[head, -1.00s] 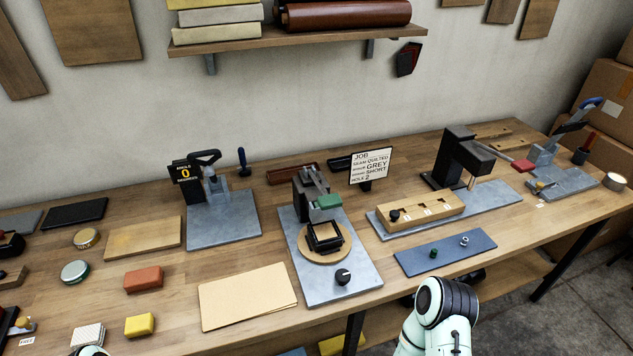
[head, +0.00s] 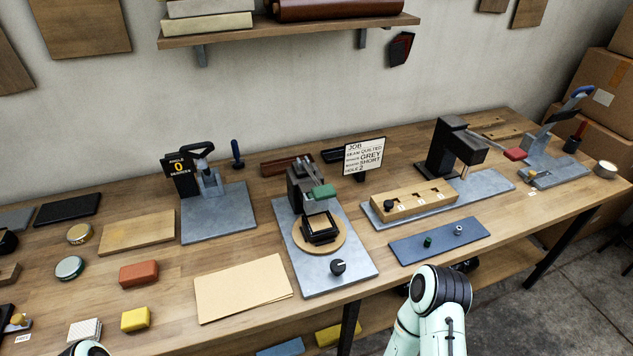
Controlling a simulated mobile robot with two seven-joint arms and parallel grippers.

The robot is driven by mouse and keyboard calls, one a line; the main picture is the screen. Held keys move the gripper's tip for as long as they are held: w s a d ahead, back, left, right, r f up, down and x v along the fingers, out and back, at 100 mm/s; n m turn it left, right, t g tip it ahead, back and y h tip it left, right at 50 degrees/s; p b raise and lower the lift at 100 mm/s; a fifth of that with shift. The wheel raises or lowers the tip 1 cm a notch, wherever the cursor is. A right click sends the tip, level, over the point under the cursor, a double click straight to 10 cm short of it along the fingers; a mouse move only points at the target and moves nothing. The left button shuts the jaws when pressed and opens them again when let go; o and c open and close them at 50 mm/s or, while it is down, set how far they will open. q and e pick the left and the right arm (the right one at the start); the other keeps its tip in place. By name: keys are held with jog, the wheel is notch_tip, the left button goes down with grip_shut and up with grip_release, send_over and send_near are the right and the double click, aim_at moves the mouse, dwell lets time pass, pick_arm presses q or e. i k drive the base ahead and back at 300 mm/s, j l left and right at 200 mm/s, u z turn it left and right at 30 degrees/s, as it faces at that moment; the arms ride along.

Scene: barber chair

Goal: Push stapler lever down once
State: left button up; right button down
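No part is labelled as a stapler, so I cannot tell for sure which lever is meant. A press with a raised, blue-tipped lever (head: 583,92) stands on a grey plate (head: 560,172) at the far right of the bench. A black press (head: 455,148) left of it has a side lever with a red grip (head: 514,154). A central press (head: 305,188) has a green-gripped lever (head: 323,192) above a round wooden disc with a black frame. My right arm shows at the front edge and a bit of my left arm at bottom left; both grippers are out of view.
A job card (head: 364,156) stands behind the bench middle. A blue mat (head: 440,240) with small parts lies near the front edge. Tan sheets (head: 243,291), a red block (head: 139,273) and a yellow block (head: 135,319) lie on the left. A wall shelf (head: 290,35) hangs above.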

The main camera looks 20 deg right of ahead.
aim_at(319, 193)
jog(key=l+u, duration=0.25)
jog(key=u, duration=0.2)
jog(key=k+l+u, duration=0.1)
jog(key=u, duration=0.4)
jog(key=k+l+u, duration=0.1)
jog(key=l+u, duration=0.2)
jog(key=u, duration=0.15)
jog(key=k+l+u, duration=0.45)
jog(key=k+l, duration=0.65)
jog(key=k, duration=0.05)
